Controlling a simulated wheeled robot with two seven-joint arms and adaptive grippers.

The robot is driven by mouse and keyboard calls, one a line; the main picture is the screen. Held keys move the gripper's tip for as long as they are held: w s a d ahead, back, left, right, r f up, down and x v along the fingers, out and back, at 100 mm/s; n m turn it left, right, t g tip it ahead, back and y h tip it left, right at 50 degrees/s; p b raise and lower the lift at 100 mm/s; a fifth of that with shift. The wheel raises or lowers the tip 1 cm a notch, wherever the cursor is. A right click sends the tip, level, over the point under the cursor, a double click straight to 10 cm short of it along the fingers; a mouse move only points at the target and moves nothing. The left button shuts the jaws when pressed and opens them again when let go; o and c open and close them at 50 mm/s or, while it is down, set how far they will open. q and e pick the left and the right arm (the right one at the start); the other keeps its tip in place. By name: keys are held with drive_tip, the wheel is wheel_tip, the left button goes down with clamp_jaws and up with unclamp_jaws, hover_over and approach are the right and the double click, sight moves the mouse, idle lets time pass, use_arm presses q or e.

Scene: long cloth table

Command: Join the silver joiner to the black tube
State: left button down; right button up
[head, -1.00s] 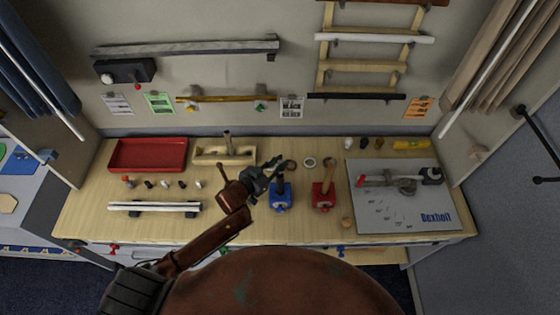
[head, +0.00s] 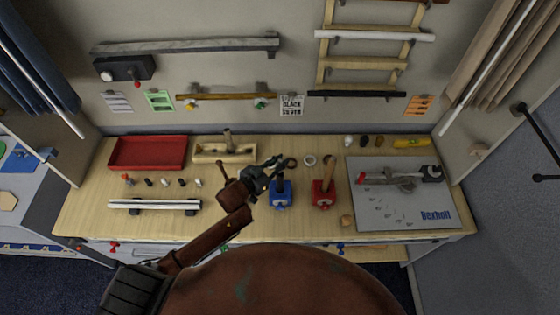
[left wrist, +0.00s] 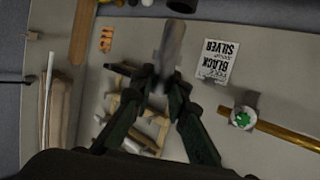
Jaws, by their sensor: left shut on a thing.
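My left gripper (head: 274,162) is shut on a silver cylindrical piece, which looks like the silver joiner (left wrist: 173,45) in the left wrist view. The piece sticks out beyond the fingertips (left wrist: 165,80); in the head view it is too small to make out clearly. A short black tube (head: 280,181) appears to stand upright in the blue vise (head: 281,197), just below and right of the fingers. The gripper partly overlaps its top, and I cannot tell whether they touch. My right gripper is not in view.
A red vise (head: 323,199) holding a wooden handle stands right of the blue one. Dark (head: 290,162) and pale (head: 309,160) rings lie behind. A red tray (head: 148,153), small pegs and a white rail (head: 155,204) are left; a grey board (head: 399,205) is right. A wall card (head: 291,106) reads "BLACK SILVER".

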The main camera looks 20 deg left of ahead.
use_arm(q)
drive_tip(key=shift+p, duration=0.3)
idle(0.5)
idle(0.4)
drive_tip(key=shift+p, duration=0.3)
drive_tip(key=shift+f+b, duration=0.5)
drive_tip(key=shift+f, duration=0.3)
idle(0.4)
drive_tip(key=shift+f+b, duration=0.9)
drive_tip(key=shift+f, duration=0.7)
drive_tip(key=c, duration=1.8)
unclamp_jaws()
drive_tip(key=v, duration=1.2)
